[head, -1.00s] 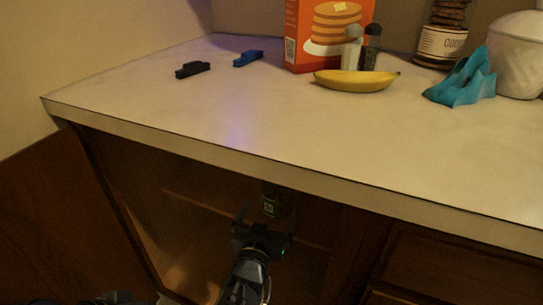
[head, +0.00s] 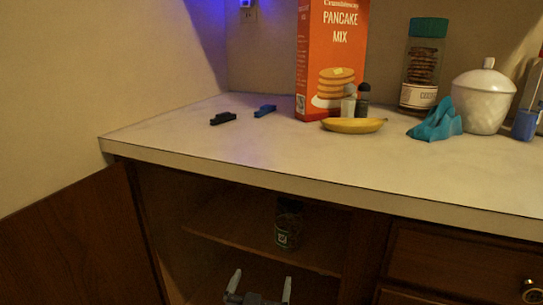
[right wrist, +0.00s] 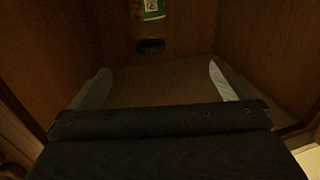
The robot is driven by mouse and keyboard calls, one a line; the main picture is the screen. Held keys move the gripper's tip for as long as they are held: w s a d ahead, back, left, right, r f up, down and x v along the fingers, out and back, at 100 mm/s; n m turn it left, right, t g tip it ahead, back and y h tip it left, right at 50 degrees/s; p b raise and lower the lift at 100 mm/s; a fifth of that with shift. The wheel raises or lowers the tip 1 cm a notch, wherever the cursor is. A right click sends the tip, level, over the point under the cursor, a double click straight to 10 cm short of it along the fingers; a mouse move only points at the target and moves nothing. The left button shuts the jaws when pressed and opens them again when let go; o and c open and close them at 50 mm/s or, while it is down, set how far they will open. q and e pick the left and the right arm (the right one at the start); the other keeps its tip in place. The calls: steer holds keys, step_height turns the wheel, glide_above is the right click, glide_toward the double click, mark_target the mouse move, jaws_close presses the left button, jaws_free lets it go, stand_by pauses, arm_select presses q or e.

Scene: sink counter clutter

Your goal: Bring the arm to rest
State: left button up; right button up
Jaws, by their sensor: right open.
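My right gripper (head: 259,287) shows at the bottom edge of the head view, in front of the open cabinet under the counter. Its two fingers stand apart with nothing between them. In the right wrist view the same gripper (right wrist: 158,88) is open and empty, facing into the dark cabinet. A jar with a green label (head: 288,224) stands on the cabinet shelf, beyond and above the fingers. My left gripper is out of view.
The cabinet door (head: 75,245) hangs open at the left. The counter (head: 240,155) holds a pancake mix box (head: 333,50), a banana (head: 353,126), shakers (head: 363,98), a cookie jar (head: 420,65), a teal cloth (head: 437,121), a white lidded pot (head: 483,98) and two clips (head: 223,118). Its front left is clear.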

steer(key=d+f+m+g+y, duration=0.2)
steer(key=d+f+g+y, duration=0.25)
steer(key=d+g, duration=0.2)
steer(key=s+d+r+n+g+y, duration=0.1)
steer(key=s+d+r+g+y, duration=0.35)
steer(key=s+d+r, duration=0.35)
steer(key=s+d+n+h, duration=0.1)
steer(key=s+d, duration=0.3)
steer(key=s, duration=0.5)
steer(key=s+d+h, duration=0.1)
steer(key=s+d, duration=0.3)
steer(key=s, duration=0.4)
step_height(320, 180, up, 34)
steer(key=g+p, duration=0.1)
steer(key=p, duration=3.4)
steer(key=shift+s+d+r+n+p, duration=0.25)
steer(key=shift+s+d+n+p, duration=0.05)
steer(key=shift+s, duration=0.15)
